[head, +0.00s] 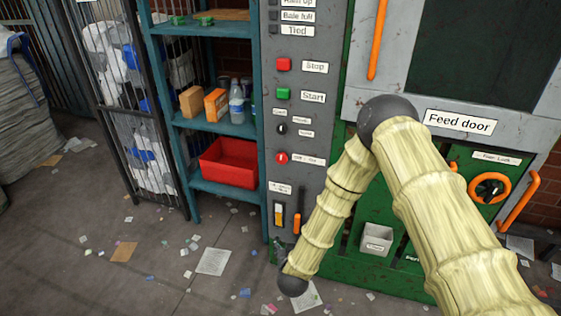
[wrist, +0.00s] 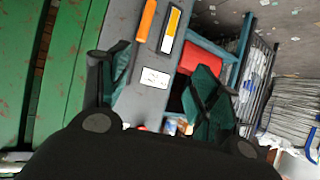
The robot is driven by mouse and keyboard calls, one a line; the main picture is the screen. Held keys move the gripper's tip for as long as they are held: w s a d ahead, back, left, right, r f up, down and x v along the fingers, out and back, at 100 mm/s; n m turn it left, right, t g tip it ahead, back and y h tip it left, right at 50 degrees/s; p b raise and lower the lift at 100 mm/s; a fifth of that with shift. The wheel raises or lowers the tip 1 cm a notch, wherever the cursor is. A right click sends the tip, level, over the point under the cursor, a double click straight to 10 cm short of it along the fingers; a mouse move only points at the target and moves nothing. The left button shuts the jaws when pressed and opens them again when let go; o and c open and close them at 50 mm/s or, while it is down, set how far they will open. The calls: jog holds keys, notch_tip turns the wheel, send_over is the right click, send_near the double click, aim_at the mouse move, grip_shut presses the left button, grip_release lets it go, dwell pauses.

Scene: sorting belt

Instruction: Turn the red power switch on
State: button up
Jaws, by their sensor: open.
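The red power switch (head: 281,158) is a small round red knob with a white mark, low on the grey control panel (head: 316,127). A label, seemingly "Off - On", sits just to its right. The panel and a white label show between and beyond the fingers. In the head view, the end of my arm is low before the panel, below the knob; the fingers are hard to make out.
Above the knob are a black selector (head: 282,129), a green Start button (head: 283,94) and a red Stop button (head: 284,65). Below it, an orange lever (head: 297,223) stands beside a yellow-white slot (head: 278,214). A blue shelf with a red bin (head: 228,163) stands left.

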jog(key=w+a+r+m+t+h, duration=0.25)
jog(key=w+a+r, duration=0.25)
jog(key=w+r, duration=0.5)
jog(key=m+t+h, duration=0.1)
jog(key=t+h, duration=0.2)
send_near(281, 159)
jog(key=shift+g, duration=0.25)
jog(key=x, duration=0.3)
jog(key=p+x, duration=0.1)
jog(key=x, duration=0.1)
jog(key=p+x, duration=0.1)
jog(key=x, duration=0.2)
jog(key=shift+w+r, duration=0.25)
jog(key=shift+w, duration=0.05)
jog(key=c, duration=1)
